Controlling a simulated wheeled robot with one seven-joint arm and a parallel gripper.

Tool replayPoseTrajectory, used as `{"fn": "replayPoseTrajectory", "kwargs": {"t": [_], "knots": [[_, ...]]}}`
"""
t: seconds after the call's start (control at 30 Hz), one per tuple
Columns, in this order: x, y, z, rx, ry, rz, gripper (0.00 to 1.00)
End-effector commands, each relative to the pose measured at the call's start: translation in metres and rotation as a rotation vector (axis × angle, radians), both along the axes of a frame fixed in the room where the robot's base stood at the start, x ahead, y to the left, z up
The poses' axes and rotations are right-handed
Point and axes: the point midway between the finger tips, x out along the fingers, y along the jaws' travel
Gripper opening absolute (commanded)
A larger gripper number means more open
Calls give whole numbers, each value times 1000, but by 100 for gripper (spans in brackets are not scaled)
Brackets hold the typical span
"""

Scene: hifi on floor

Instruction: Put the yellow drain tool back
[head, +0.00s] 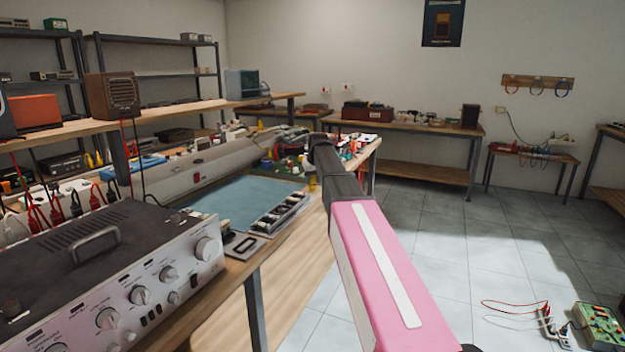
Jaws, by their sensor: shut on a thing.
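My arm reaches from the bottom right over the long workbench, and my gripper (318,160) is the small dark end beyond its pink link. It is shut, but its fingertips are mostly hidden by my wrist. A small yellow patch (312,184) shows just under the dark end, above the bench's right edge. It appears to be the yellow drain tool in my gripper, though its shape is too small to make out.
The wooden workbench (285,262) holds a blue-grey mat (240,200), a dark tray of parts (278,214) and a large silver amplifier (130,265). More items crowd its far end. Tiled floor (430,225) is open to the right, with a green device (598,325) and wires at the lower right.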

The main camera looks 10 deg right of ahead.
Motion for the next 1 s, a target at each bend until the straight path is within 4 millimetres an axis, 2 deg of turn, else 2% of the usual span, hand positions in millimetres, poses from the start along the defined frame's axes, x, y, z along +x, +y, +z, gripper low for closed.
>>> {"fn": "replayPoseTrajectory", "kwargs": {"t": [0.17,0.2,0.27,0.67,0.83,1.0], "knots": [[0,0,-2,0,0,0,9],[0,0,-3,0,0,0,38],[0,0,-2,0,0,0,57],[-1,0,4,0,-1,0,57],[-11,-2,25,0,-1,0,57],[-23,-5,57,-1,-2,0,57]]}}
